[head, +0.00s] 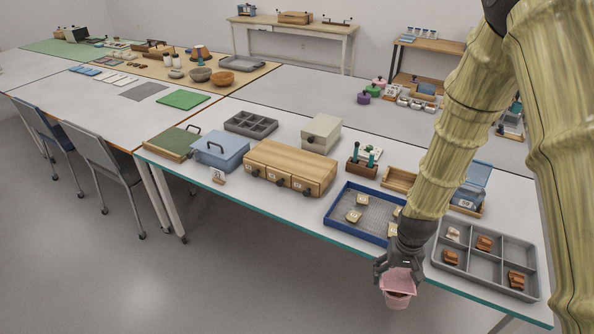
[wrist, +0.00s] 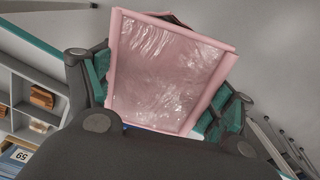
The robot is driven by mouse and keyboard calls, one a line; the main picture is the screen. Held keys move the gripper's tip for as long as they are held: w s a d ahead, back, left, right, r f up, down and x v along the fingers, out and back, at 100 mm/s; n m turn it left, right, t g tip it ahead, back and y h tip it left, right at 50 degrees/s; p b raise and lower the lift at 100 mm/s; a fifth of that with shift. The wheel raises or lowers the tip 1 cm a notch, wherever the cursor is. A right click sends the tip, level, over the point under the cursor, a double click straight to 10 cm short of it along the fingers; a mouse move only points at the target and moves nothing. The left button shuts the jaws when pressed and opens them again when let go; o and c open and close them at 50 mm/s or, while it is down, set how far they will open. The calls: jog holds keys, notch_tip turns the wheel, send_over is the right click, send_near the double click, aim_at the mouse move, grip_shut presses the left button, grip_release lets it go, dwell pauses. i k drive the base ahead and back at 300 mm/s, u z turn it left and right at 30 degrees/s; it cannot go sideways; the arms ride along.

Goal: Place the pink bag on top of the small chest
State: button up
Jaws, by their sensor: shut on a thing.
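The pink bag (head: 398,291) hangs from my gripper (head: 397,272), past the front edge of the table and over the floor. In the wrist view the bag (wrist: 168,70) looks clear-fronted with pink edges, and my fingers with teal pads press on its two sides. Something brown shows in it in the head view. A wooden chest (head: 290,167) with several front drawers stands on the table, left of my gripper. A smaller beige box (head: 321,133) with a dark knob stands behind it. I cannot tell which of the two is the small chest.
A blue tray (head: 334,213) with sherds lies just behind my gripper, and a grey divided tray (head: 519,260) with brown pieces lies to the right. The chest's wooden top looks clear.

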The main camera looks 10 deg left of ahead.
aim_at(291, 157)
jog(key=u, duration=3.1)
jog(key=k, duration=1.55)
jog(key=z, duration=1.5)
jog(key=i, duration=1.65)
